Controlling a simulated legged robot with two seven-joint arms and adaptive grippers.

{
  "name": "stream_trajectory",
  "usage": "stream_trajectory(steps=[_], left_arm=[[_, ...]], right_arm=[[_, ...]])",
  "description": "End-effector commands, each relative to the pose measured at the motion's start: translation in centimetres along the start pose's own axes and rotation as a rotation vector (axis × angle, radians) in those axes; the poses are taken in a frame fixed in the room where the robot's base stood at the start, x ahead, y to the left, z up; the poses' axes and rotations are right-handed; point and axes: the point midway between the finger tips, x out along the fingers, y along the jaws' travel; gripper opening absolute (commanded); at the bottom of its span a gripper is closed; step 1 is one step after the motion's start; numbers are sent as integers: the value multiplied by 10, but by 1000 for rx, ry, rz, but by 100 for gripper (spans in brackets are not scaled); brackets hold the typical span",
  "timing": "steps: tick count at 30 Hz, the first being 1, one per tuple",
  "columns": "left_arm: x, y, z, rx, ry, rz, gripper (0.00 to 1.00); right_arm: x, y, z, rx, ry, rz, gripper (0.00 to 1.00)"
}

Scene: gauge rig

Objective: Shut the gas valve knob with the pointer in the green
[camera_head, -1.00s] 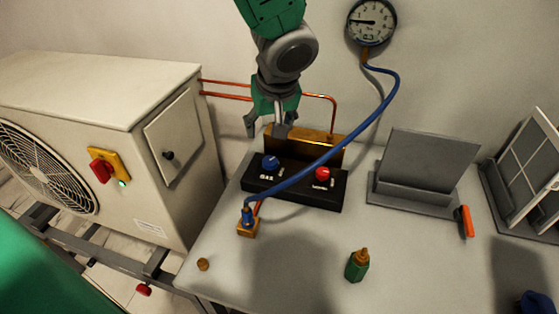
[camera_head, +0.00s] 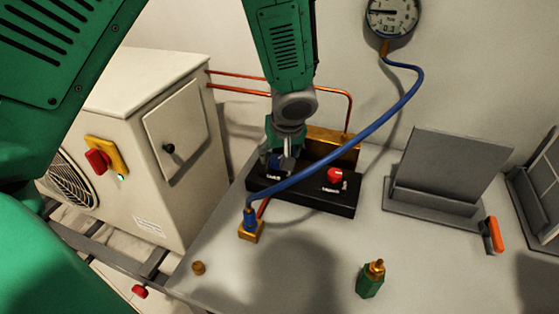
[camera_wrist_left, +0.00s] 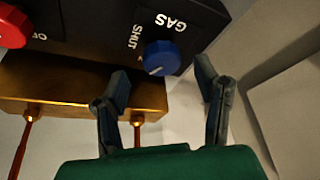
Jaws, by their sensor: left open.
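The gas valve knob is blue (camera_head: 274,164) and sits at the left end of a black manifold block (camera_head: 310,201). My left gripper (camera_head: 281,153) is just above it and partly covers it in the head view. In the left wrist view the knob (camera_wrist_left: 161,57) lies just beyond and between the two spread fingertips (camera_wrist_left: 164,85); the letters GAS and SHUT and a pale pointer mark show. The round gauge (camera_head: 392,16) on the wall is cut by the top edge. Its needle points left; I cannot make out a green band. My right gripper is not in view.
A red knob (camera_head: 335,174) sits on the same block. A blue hose (camera_head: 350,147) runs across its front from the gauge to a brass fitting (camera_head: 251,232). A brass plate (camera_head: 335,146) stands behind. A green bottle-like part (camera_head: 370,281) stands on the table.

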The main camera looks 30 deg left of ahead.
Motion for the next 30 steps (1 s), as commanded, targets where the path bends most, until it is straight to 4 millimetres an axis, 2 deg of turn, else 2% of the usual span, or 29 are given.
stream_trajectory(steps=[1, 6, 17, 18, 20, 21, 22, 30], left_arm=[[9, -1, 1, 2, -1, -3, 56], [26, 0, 0, 1, 0, 0, 56], [31, 0, 0, 1, 1, 0, 56], [31, 0, 0, 1, 1, 0, 49], [31, 0, 0, 1, 1, 0, 28], [31, 0, 0, 1, 1, 0, 14], [31, 0, 0, 1, 1, 0, 7], [31, 0, 0, 11, 1, 5, 7]], right_arm=[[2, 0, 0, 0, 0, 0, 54], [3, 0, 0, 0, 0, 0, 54], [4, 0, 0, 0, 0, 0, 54], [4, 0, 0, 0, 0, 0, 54], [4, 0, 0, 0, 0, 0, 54], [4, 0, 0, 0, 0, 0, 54], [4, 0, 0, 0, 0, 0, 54], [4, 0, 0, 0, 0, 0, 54]])
